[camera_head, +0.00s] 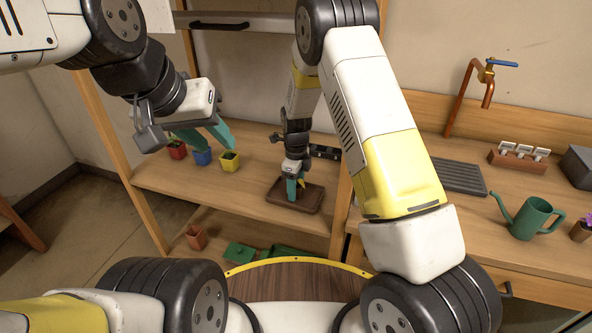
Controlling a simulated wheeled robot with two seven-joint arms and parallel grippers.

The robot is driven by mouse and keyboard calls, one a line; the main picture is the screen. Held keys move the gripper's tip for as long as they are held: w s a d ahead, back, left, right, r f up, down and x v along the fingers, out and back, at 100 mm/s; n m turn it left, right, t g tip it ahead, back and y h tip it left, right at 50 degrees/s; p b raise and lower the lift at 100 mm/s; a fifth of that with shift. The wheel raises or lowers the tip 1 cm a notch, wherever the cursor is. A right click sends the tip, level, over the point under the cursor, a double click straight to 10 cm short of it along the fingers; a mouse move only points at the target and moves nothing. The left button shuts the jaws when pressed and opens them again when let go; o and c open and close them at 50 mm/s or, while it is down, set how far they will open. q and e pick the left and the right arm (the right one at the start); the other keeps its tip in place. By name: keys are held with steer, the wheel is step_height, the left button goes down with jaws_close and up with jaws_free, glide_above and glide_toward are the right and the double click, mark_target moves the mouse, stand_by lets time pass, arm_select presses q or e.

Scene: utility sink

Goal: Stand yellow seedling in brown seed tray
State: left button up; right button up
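A yellow pot with a small green seedling (229,162) stands upright on the wooden shelf, to the right of a blue pot. The brown seed tray (312,203) lies on the same shelf, further right. My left gripper (203,137) has its teal fingers spread, above and just behind the pots in the picture, and seems to hold nothing. My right gripper (294,188) points down into the tray's area, its teal fingertips over the tray.
A red pot (177,150) and a blue pot (202,157) stand left of the yellow one. A terracotta pot (196,237) and a green box (239,253) are below. A green watering can (531,218) stands on the right counter. Wooden posts flank the shelf.

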steer(key=shift+r, duration=0.15)
step_height(320, 180, up, 12)
stand_by(0.6)
